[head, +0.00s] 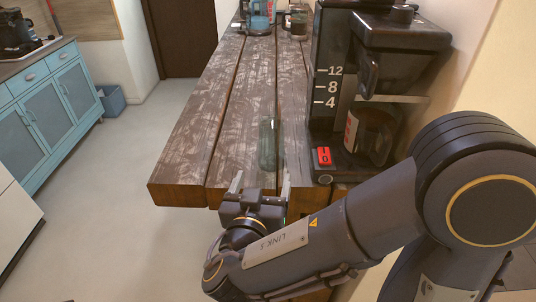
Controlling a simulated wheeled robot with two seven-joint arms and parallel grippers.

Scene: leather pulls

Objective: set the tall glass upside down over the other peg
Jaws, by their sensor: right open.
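The tall glass (268,145) is clear and greenish, near the front end of the wooden table, left of the coffee maker. It looks upright in line, but I cannot tell which end is its mouth. My right gripper (262,181) is at the table's front edge, just on the near side of the glass, with its fingers spread apart and nothing seen between them. The glass appears beyond the fingertips. I cannot make out any peg. My left gripper is out of view.
A black coffee maker (338,85) with a glass carafe (375,135) and red switch (323,156) stands close on the right. The plank table (228,110) is bare left of the glass. A blue kettle (259,20) and a jar (299,22) stand at its far end.

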